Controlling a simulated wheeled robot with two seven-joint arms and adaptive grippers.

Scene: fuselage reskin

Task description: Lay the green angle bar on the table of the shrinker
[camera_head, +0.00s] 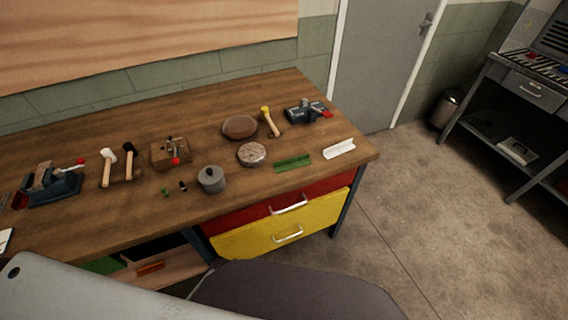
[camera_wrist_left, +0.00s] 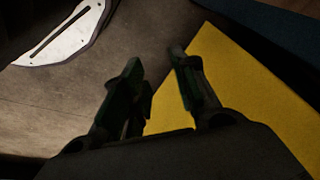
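The green angle bar (camera_head: 293,163) lies flat on the wooden workbench (camera_head: 215,105), near its front right edge, beside a white angle piece (camera_head: 339,149). I cannot pick out the shrinker or its table with certainty. In the left wrist view my left gripper (camera_wrist_left: 156,62) has its two dark fingers apart with nothing between them. A yellow surface (camera_wrist_left: 225,85), apparently the drawer front, shows behind them. Neither gripper shows in the head view; my right gripper is in neither view.
Blue vise-like tools stand at the bench's back right (camera_head: 305,110) and left (camera_head: 52,184). A grey pot-like piece (camera_head: 211,179), a round disc (camera_head: 251,154), a brown pad (camera_head: 240,127) and mallets lie between. A dark-framed stand (camera_head: 488,95) is across open floor (camera_head: 430,200).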

